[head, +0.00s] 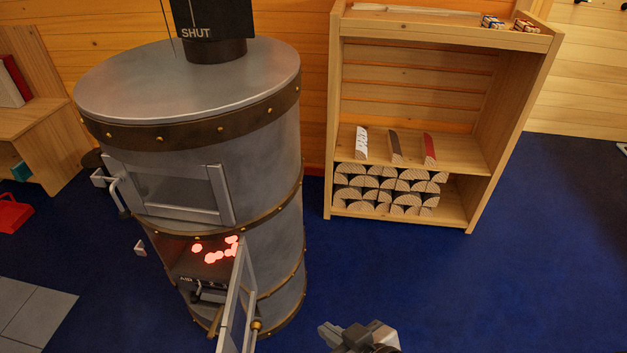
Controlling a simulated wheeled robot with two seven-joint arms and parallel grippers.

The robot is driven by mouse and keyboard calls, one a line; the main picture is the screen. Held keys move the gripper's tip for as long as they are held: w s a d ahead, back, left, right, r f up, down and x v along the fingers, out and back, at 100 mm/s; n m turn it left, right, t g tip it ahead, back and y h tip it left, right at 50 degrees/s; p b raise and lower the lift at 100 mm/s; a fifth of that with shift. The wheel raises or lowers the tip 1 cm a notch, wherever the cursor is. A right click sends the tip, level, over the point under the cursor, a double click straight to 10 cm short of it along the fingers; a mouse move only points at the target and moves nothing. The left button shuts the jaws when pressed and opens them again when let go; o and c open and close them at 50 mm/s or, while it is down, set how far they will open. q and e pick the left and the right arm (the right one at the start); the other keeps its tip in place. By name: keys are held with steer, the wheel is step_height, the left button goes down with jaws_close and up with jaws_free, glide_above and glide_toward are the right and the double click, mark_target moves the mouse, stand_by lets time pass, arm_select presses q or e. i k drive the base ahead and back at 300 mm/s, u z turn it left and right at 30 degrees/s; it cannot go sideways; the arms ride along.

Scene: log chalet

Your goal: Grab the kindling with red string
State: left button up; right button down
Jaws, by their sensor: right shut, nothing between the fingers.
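Two small light bundles lie on the top of the wooden shelf unit at the upper right. The right one, the kindling with red string (525,26), shows red marks. The left one, the kindling with blue string (493,21), shows blue marks. They are too small to make out the strings clearly. My right gripper (358,335) is at the bottom edge of the view, shut and empty, over the blue floor and far from both bundles. My left gripper is not in view.
The shelf unit (334,120) holds three wedge pieces and stacked split logs (385,190). A round metal stove (200,85) stands at left, its lower door (238,300) open over glowing embers (215,252). Blue floor is clear at right.

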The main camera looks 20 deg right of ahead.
mark_target(520, 25)
steer(key=z, duration=2.55)
steer(key=i, duration=4.3)
steer(key=u, duration=2.75)
